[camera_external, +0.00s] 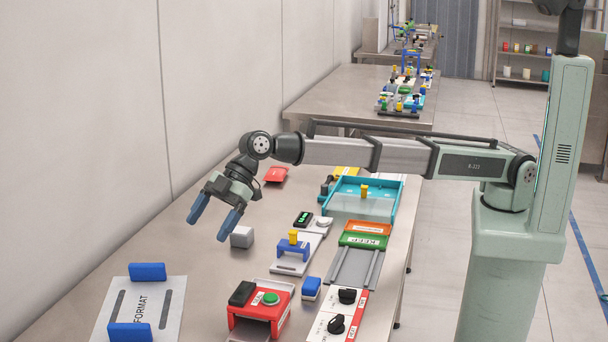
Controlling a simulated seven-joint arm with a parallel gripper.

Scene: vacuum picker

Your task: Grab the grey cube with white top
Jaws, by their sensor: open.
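The grey cube (242,237) with a lighter top sits on the metal table (200,252), near the wall side. My gripper (212,232) is open and empty, with two blue fingers pointing down and to the left. In the picture the right finger's tip is just left of the cube. The fingers appear to be above the table, and the cube is not between them. I cannot tell the exact height or depth gap to the cube.
A FORMAT plate (140,308) with blue blocks lies at the front left. A red box with a green button (262,308) stands in front of the cube. A red piece (276,174) lies behind. Bare table lies left of the cube.

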